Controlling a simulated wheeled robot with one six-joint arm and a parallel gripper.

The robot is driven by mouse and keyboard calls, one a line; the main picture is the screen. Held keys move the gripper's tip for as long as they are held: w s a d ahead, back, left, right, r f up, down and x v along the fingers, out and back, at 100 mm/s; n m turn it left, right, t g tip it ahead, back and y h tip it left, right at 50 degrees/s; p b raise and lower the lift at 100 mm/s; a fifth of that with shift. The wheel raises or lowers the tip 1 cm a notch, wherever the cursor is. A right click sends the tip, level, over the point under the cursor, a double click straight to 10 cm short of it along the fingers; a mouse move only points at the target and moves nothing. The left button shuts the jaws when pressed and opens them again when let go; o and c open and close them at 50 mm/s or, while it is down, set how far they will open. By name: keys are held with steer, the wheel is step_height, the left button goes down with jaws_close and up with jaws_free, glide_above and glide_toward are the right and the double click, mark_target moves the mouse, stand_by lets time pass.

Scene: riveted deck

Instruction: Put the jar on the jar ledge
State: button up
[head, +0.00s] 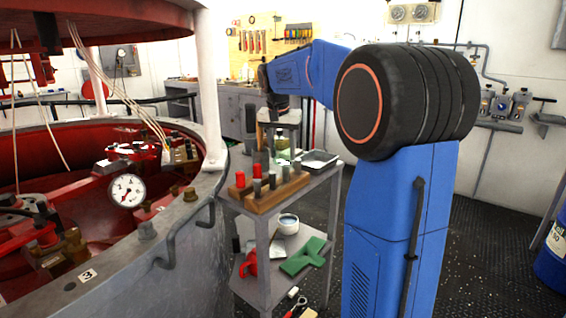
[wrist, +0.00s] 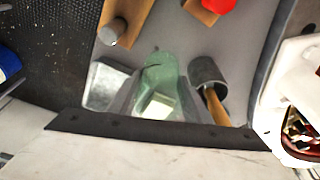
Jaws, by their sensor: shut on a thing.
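The jar (head: 282,146) is small, of greenish glass, and appears upright over the back of the grey cart's top. It also shows as a green shape in the wrist view (wrist: 157,68). My gripper (head: 281,127) is above it with its jaws pointing down, shut on the jar. In the wrist view my gripper (wrist: 157,103) has a finger on each side of the green glass. I cannot tell whether the jar touches the cart top. I cannot tell which surface is the jar ledge.
The cart (head: 325,185) carries wooden blocks with red and grey pegs (head: 268,190) and a metal tray (head: 320,160). A mallet (wrist: 208,72) lies near the jar. The round red machine (head: 160,265) is at left. Small grey wall fixtures (head: 546,119) are at right.

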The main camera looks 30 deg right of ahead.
mark_target(282, 162)
steer(key=shift+a+f, duration=0.1)
steer(key=shift+f, duration=1.85)
steer(key=shift+f, duration=0.1)
steer(key=o, duration=0.8)
